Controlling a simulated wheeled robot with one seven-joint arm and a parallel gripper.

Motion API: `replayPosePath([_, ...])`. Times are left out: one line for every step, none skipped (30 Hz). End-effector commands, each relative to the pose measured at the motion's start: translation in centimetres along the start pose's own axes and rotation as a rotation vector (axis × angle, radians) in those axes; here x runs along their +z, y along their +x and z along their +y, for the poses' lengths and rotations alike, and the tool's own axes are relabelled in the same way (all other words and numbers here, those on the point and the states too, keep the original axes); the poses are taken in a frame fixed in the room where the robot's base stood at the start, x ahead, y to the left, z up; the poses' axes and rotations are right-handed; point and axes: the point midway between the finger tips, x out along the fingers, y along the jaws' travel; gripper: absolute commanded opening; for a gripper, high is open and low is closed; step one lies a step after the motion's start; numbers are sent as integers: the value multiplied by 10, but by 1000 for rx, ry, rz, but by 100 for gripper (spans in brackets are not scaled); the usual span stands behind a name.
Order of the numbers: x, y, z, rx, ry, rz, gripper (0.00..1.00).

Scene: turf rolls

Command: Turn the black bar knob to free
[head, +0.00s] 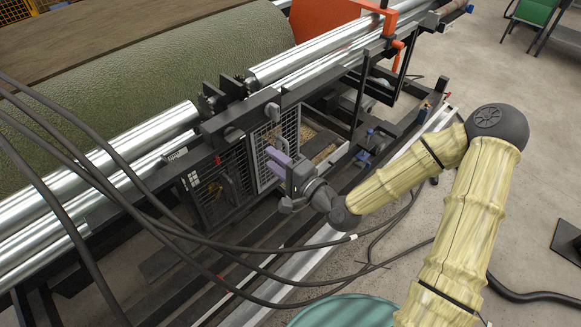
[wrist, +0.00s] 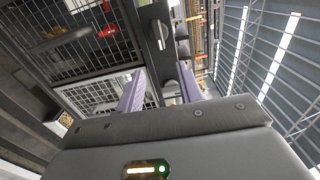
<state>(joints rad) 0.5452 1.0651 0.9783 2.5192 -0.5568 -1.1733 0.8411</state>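In the wrist view a dark upright post (wrist: 154,14) carries a round dial with a dark bar knob (wrist: 160,36) and a pale mark beside it. A second round grey-and-dark fitting (wrist: 169,90) sits lower on the post, between my fingers and partly hidden by the gripper body. I cannot tell for sure which of the two is the task's knob. My gripper (wrist: 160,90) has two purple fingers spread apart, one each side of that lower fitting, with no clear contact. In the head view my gripper (head: 277,160) is at the mesh guard, and the knob cannot be made out.
Mesh guard panels (head: 268,156) stand close to my gripper. A red fitting (wrist: 107,31) shows behind the mesh in the wrist view. Steel rollers (head: 130,150) and a green turf roll (head: 170,70) lie beyond. Black hoses (head: 75,165) cross the left front. Concrete floor is open at right.

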Motion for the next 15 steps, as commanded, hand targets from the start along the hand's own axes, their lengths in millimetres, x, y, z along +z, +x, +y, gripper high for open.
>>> replayPosePath([0, -2, -6, 1, 3, 0, 36])
replayPosePath([-1, -3, -6, 2, 3, 1, 36])
replayPosePath([-1, -5, -5, 3, 4, 2, 36])
replayPosePath([-2, -6, -5, 2, 4, 3, 36])
replayPosePath([-2, -7, -6, 1, 3, 3, 36])
replayPosePath([-2, -9, -5, 3, 3, 5, 36])
replayPosePath([-2, -10, -5, 3, 3, 4, 36])
replayPosePath([-2, -12, -5, 2, 4, 4, 36])
replayPosePath([-2, -14, -5, 3, 5, 5, 36])
replayPosePath([-2, -15, -5, 3, 4, 5, 36])
replayPosePath([-1, -16, -5, 2, 4, 5, 36])
replayPosePath([-1, -18, -5, 3, 5, 4, 36])
replayPosePath([0, -19, -5, 4, 5, 4, 36])
replayPosePath([0, -20, -5, 4, 5, 3, 36])
replayPosePath([2, -22, -5, 3, 6, 2, 36])
